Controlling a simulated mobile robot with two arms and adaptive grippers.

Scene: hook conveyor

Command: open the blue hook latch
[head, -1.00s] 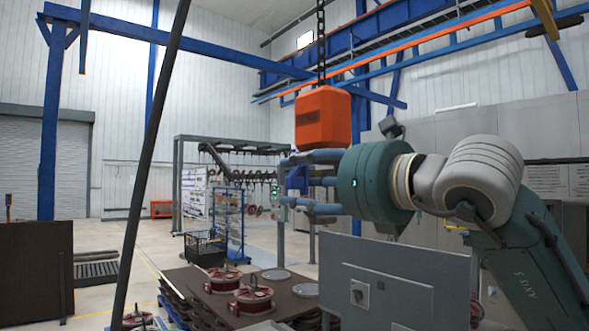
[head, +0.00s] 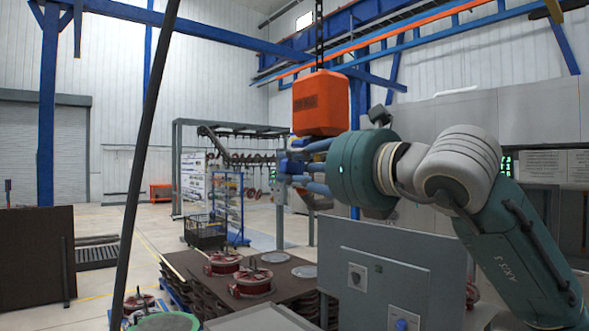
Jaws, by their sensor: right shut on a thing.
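An orange hoist block (head: 320,104) hangs from a dark chain in the middle of the head view. My right gripper (head: 288,168) is just below it, reaching in from the right with blue-grey fingers. It is shut on the blue hook latch; the fingers and wrist cover most of the latch, so its angle cannot be told. A small orange piece, apparently the hook (head: 318,202), shows below the fingers. My left gripper is out of view.
A grey control cabinet (head: 390,278) stands below my right arm. A dark table (head: 190,265) with red reels (head: 253,282) is at the lower middle. A blue wire rack (head: 228,205) and a hook conveyor frame (head: 240,130) are behind.

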